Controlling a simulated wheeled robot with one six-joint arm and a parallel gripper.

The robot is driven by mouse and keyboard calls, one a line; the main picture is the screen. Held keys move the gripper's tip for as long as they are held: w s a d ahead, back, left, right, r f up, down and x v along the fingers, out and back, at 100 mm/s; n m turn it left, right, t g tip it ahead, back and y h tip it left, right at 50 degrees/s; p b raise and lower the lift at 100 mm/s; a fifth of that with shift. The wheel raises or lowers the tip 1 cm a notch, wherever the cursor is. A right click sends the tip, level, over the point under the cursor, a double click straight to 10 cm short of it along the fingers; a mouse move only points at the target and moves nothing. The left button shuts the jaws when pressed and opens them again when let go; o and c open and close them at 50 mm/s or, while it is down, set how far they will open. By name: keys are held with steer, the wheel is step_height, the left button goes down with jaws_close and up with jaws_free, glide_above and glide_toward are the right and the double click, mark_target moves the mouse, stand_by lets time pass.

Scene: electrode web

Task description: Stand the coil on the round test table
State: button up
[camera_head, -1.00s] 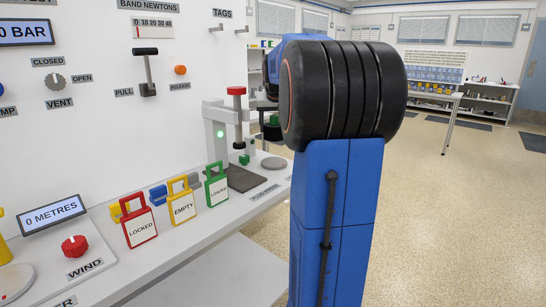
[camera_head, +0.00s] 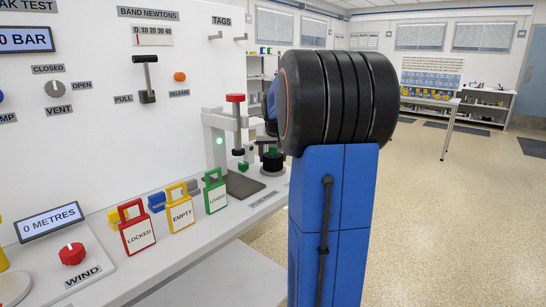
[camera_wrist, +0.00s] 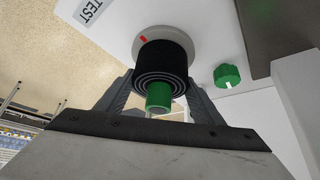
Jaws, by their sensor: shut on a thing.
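The coil is a dark wound roll with a green core (camera_wrist: 159,95). Its black winding (camera_wrist: 163,60) sits between the fingers of my gripper (camera_wrist: 162,76), which is shut on it. In the head view the coil (camera_head: 273,161) stands upright over the round test table, partly beside my own arm. The round test table (camera_wrist: 188,36) is a pale grey disc with a red mark, directly beneath the coil in the wrist view. The coil appears to be at its surface; I cannot tell if it bears fully on it. My gripper is mostly hidden by my arm in the head view.
A press-like stand with a red knob (camera_head: 235,98) and a green light stands just left of the test table. A green knob (camera_wrist: 227,76) is close by in the wrist view. Red, yellow and green tags (camera_head: 181,212) line the bench front. Open floor lies right.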

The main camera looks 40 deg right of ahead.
steer(key=o, duration=1.6)
steer(key=shift+f, duration=0.1)
steer(key=shift+c, duration=0.2)
steer(key=v, duration=1.2)
steer(key=shift+s+a, duration=0.1)
